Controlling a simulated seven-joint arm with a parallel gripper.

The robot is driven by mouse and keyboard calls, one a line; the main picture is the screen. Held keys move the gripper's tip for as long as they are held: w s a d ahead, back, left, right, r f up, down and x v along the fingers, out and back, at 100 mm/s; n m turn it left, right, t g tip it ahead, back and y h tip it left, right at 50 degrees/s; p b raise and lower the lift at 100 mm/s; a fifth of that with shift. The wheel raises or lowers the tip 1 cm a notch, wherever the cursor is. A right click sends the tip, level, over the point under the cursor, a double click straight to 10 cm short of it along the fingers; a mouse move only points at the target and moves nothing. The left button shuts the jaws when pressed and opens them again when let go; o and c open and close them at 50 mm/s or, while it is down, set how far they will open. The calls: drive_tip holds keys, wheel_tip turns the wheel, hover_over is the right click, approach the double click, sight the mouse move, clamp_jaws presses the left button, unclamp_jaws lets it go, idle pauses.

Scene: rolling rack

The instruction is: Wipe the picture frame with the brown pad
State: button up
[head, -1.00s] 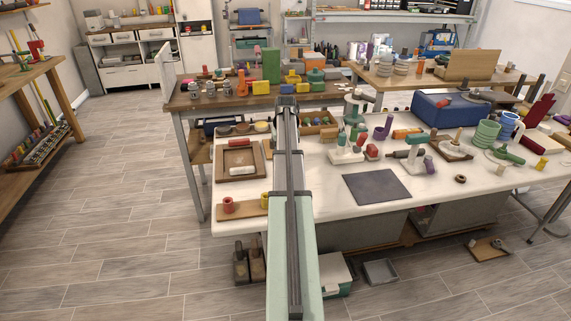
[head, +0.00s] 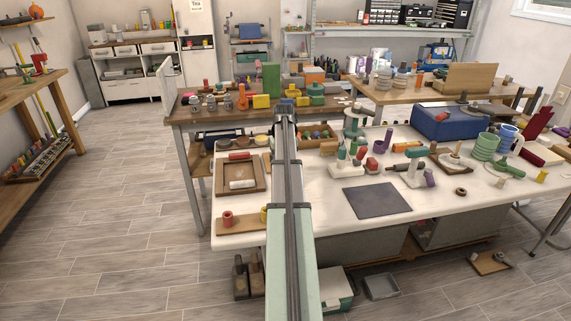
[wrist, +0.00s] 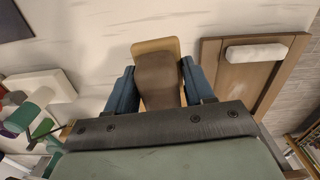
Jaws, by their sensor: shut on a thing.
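My gripper (wrist: 158,80) shows in the wrist view, its two blue fingers shut on the brown pad (wrist: 158,76), which has a dark brown face and a tan rim. The picture frame (wrist: 210,68) is to the right of the pad in the wrist view, apart from it. In the head view the frame (head: 264,180) lies flat on the left of the white table. A white roll (head: 242,184) lies on its tan panel. My arm hides the gripper and pad in the head view.
The white table (head: 320,212) has a dark square mat (head: 376,201) to the right of my arm. A wooden board with a red cup (head: 227,218) is in front of the frame. Several tools and stands crowd the table's right. A red roll (head: 239,156) lies at the frame's far edge.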

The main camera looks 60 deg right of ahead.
drive_tip(key=w+f, duration=0.1)
drive_tip(key=w, duration=2.3)
drive_tip(key=shift+f, duration=0.2)
